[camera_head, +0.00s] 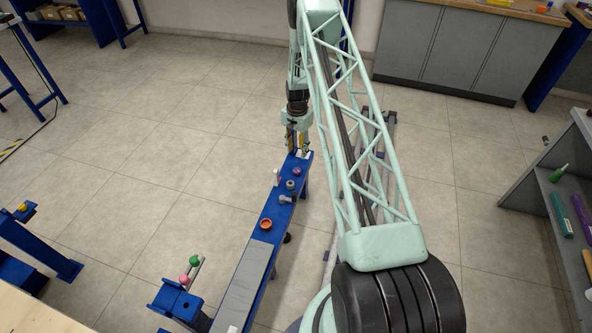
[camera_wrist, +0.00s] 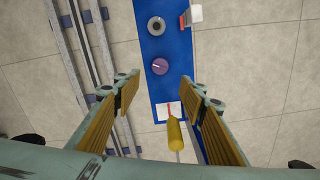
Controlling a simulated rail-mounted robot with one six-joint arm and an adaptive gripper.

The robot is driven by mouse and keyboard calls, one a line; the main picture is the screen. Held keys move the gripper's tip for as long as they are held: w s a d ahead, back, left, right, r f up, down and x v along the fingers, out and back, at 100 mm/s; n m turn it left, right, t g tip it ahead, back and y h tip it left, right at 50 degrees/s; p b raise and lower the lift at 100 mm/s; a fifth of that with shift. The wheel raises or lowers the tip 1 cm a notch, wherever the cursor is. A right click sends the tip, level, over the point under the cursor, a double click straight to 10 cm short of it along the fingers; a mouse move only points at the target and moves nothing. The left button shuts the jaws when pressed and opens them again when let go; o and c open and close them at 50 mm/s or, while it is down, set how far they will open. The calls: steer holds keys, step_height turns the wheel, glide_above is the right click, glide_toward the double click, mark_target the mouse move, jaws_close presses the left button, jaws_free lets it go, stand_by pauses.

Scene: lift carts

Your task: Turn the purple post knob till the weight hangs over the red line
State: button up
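The purple knob (camera_wrist: 160,66) has a pale mark on its top and stands on the blue bench in the wrist view. It also shows in the head view (camera_head: 297,171). A white plate (camera_wrist: 161,114) with a short red line (camera_wrist: 169,109) lies on the bench nearer to me. A yellow cylindrical weight (camera_wrist: 175,135) on a thin rod shows just below and slightly right of the red line in the wrist view; its exact offset is unclear. My gripper (camera_wrist: 159,95) is open, its fingers apart, with nothing clasped. It also shows above the bench end (camera_head: 297,143).
A grey round knob (camera_wrist: 156,26) and a red-and-white piece (camera_wrist: 192,16) stand farther along the bench. An orange ring (camera_head: 266,224) and grey pad (camera_head: 248,276) lie on it. Metal rails (camera_wrist: 95,60) run alongside. Open floor lies left.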

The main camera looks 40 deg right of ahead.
mark_target(297, 170)
steer(key=shift+f, duration=0.15)
steer(key=shift+f+b, duration=1.05)
steer(key=shift+f, duration=5.65)
steer(key=c, duration=0.8)
steer(key=shift+c, duration=0.2)
